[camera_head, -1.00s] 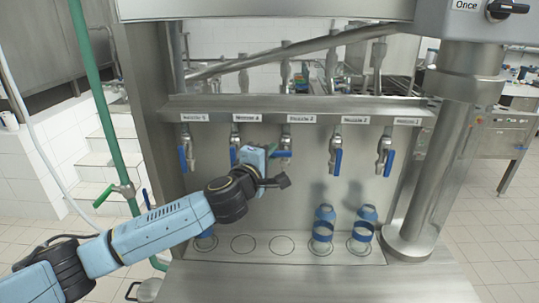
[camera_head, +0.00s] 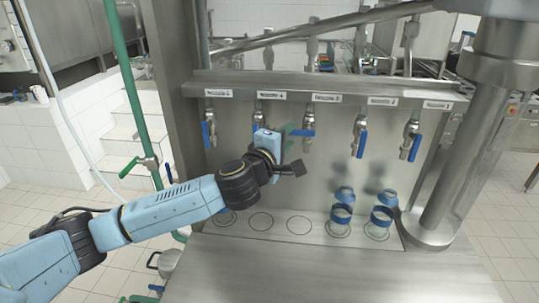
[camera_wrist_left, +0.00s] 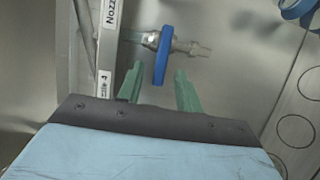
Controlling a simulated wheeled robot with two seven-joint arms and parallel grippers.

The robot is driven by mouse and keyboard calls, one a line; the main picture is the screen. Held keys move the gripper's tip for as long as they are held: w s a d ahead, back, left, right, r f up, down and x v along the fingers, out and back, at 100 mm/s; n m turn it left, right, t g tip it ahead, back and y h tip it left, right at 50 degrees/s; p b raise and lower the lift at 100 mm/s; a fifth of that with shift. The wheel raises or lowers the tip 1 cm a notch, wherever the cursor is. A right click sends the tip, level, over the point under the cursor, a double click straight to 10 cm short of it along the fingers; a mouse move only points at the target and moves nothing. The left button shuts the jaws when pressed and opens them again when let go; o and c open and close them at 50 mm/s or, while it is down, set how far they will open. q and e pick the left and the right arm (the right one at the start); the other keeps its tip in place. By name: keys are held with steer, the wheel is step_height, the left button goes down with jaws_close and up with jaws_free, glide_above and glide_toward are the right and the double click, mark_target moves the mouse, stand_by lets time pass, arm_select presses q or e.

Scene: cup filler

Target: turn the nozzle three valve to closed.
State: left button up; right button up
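The nozzle three valve is in the middle of the row in the head view. Its blue handle (camera_head: 303,133) points sideways to the left, across the nozzle. In the left wrist view the blue handle (camera_wrist_left: 163,50) stands across the metal nozzle (camera_wrist_left: 192,47). My left gripper (camera_wrist_left: 158,74) is open, with its green fingers on either side of the handle's free end. Gaps show between the handle and both fingers. In the head view my left gripper (camera_head: 287,136) is at the valve's left, partly hidden by its own wrist. My right gripper is not in view.
The other valves' blue handles, such as the one to the right (camera_head: 362,144), hang down. Two bottles with blue parts (camera_head: 342,211) (camera_head: 381,213) stand on the right circles of the shelf. A green pipe (camera_head: 127,82) stands at left.

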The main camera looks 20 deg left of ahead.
arm_select(q)
steer(key=s+a, duration=0.1)
steer(key=s, duration=0.9)
steer(key=shift+b, duration=0.45)
